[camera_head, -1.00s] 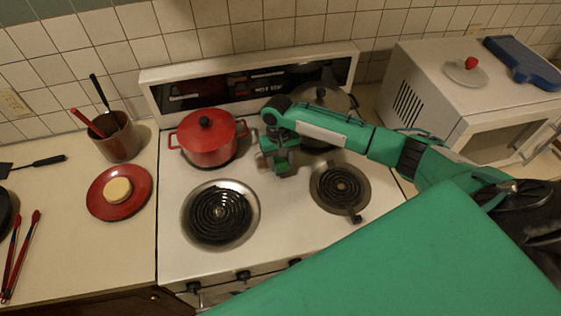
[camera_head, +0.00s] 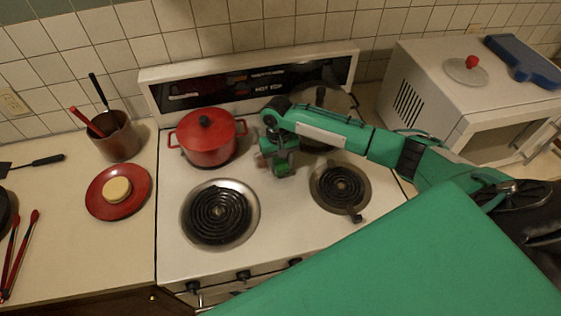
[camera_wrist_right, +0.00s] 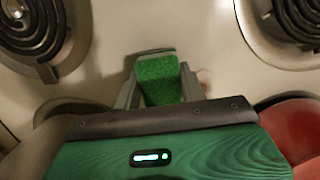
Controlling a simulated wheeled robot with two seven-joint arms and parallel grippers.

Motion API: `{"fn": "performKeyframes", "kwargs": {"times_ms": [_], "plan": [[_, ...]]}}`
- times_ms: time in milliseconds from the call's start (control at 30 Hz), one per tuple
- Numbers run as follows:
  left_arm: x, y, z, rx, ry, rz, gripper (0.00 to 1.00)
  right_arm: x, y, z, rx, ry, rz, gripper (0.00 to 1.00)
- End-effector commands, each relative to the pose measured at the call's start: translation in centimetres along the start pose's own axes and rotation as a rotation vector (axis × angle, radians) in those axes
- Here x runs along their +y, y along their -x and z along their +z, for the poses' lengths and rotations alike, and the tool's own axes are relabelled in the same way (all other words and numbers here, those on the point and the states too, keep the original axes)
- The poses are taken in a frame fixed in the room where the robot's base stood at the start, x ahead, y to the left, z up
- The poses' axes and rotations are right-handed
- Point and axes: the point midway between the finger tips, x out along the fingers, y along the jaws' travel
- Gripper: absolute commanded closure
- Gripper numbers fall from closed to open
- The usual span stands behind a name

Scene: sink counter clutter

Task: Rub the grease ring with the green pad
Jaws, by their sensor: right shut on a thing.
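My right gripper (camera_head: 283,170) is low over the white stovetop, between the red pot and the right front burner. In the right wrist view its fingers (camera_wrist_right: 158,82) are shut on the green pad (camera_wrist_right: 157,70), which points down at the stovetop. A faint reddish mark (camera_wrist_right: 205,78), likely part of the grease ring, shows on the white surface just right of the pad. The rest of the ring is hidden or too faint to tell. I cannot tell whether the pad touches the surface. My left gripper is not in view.
A red lidded pot (camera_head: 207,138) stands close left of the gripper. Coil burners lie front left (camera_head: 219,212) and right (camera_head: 341,186). A dark lidded pan (camera_head: 338,103) is behind my right arm. The stovetop between the front burners is clear.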

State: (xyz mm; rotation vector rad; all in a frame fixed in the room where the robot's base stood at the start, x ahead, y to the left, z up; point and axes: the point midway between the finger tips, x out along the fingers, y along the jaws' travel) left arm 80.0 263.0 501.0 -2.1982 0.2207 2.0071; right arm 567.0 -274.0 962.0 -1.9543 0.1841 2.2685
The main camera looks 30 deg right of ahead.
Motion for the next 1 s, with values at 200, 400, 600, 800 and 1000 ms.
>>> {"fn": "performKeyframes", "kwargs": {"times_ms": [200,400,600,800,1000], "plan": [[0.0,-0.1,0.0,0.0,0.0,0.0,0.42,0.0,-0.5,-0.1,0.0,0.0,0.0,0.84],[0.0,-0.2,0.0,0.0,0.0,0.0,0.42,0.0,-0.9,-0.1,-0.001,0.0,0.0,0.84],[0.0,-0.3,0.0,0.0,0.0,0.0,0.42,0.0,-1.3,-0.2,-0.001,0.0,0.001,0.84],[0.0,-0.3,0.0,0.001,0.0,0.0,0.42,0.0,-1.5,-0.3,0.0,0.0,0.001,0.84],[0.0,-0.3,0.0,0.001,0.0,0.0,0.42,0.0,-1.1,-1.7,0.001,-0.001,-0.001,0.84]]}}
